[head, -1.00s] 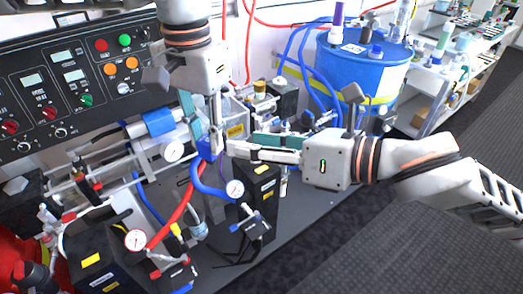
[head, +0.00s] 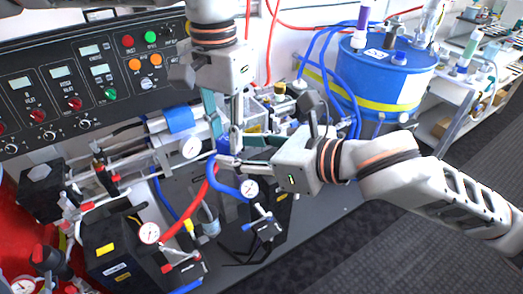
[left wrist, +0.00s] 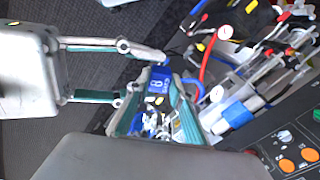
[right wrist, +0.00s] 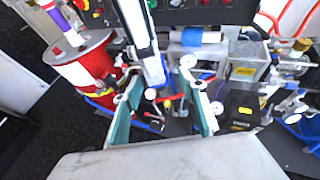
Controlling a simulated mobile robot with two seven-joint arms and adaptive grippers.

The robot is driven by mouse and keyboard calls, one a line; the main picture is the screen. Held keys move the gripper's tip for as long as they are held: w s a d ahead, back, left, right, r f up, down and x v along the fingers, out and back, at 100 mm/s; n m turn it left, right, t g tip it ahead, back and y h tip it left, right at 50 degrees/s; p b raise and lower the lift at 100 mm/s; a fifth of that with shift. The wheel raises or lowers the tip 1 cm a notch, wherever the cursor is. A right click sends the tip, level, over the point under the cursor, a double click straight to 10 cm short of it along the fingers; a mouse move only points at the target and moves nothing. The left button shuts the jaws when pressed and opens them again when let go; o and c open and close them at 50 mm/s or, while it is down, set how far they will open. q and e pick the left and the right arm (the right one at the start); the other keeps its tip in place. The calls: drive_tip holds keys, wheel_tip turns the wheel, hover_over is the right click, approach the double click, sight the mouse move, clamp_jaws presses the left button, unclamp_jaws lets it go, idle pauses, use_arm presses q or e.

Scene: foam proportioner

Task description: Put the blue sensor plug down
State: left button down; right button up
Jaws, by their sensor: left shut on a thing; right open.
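The blue sensor plug (left wrist: 157,82) is between the fingers of my left gripper (left wrist: 158,100) in the left wrist view, with a pale letter B on its face. In the head view my left gripper (head: 224,140) comes down from the top, shut on the plug (head: 222,146), which is partly hidden by the fingers. My right gripper (head: 238,152) reaches in from the right, open, with its fingertips close beside the plug. I cannot tell whether they touch it. In the right wrist view the right gripper's fingers (right wrist: 164,103) are spread apart.
A control panel (head: 75,85) stands behind at left. A blue drum (head: 385,85) with hoses is at back right. Red and blue hoses, gauges (head: 249,189) and black boxes (head: 110,245) crowd the bench below the grippers. Some grey bench top (head: 310,212) is bare at right.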

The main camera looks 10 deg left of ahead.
drive_tip(key=shift+x, duration=1.65)
clamp_jaws()
use_arm(q)
drive_tip(key=c, duration=1.7)
unclamp_jaws()
